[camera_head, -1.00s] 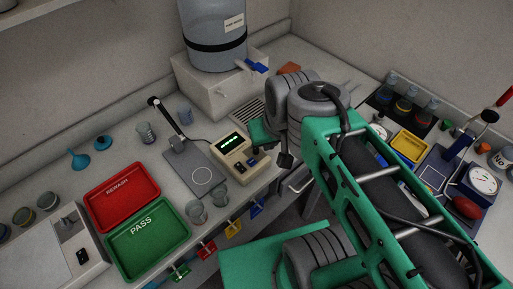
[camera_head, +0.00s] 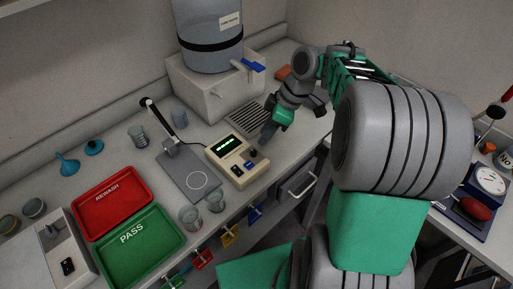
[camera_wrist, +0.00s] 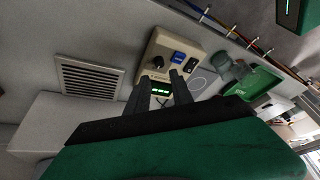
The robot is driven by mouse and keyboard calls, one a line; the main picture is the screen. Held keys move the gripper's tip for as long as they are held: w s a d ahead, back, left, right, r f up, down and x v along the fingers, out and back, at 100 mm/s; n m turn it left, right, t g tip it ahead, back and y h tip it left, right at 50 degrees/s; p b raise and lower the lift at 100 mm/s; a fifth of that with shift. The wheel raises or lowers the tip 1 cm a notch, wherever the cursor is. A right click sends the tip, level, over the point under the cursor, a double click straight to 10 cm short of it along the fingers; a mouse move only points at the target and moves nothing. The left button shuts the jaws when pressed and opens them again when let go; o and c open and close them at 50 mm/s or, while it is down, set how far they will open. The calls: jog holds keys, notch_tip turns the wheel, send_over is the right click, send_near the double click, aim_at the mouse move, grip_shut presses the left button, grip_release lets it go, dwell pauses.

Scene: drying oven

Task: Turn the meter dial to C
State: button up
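The meter (camera_head: 229,152) is a beige box with a lit green display, standing on the counter. Its dial (camera_head: 252,153) is a dark round knob on the front panel, which also carries a blue switch and a black switch. My gripper (camera_head: 268,132) is above and just right of the meter, apart from the dial. In the wrist view my gripper (camera_wrist: 158,76) has two dark fingers apart with nothing between them. The dial (camera_wrist: 158,62) shows just beyond the fingertips, and the green display shows between the fingers. The dial's pointer and letters are too small to read.
A grey plate (camera_head: 178,182) with a stand is left of the meter, and glass beakers (camera_head: 191,216) stand in front. Red (camera_head: 114,199) and green (camera_head: 155,233) trays lie further left. A water tank (camera_head: 211,35) stands behind, with a vent grille (camera_head: 247,117) nearby.

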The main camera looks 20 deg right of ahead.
aim_at(254, 151)
jog(key=shift+n, duration=0.9)
jog(key=x, duration=0.7)
jog(key=shift+w+f, duration=0.1)
jog(key=shift+f, duration=0.35)
grip_shut()
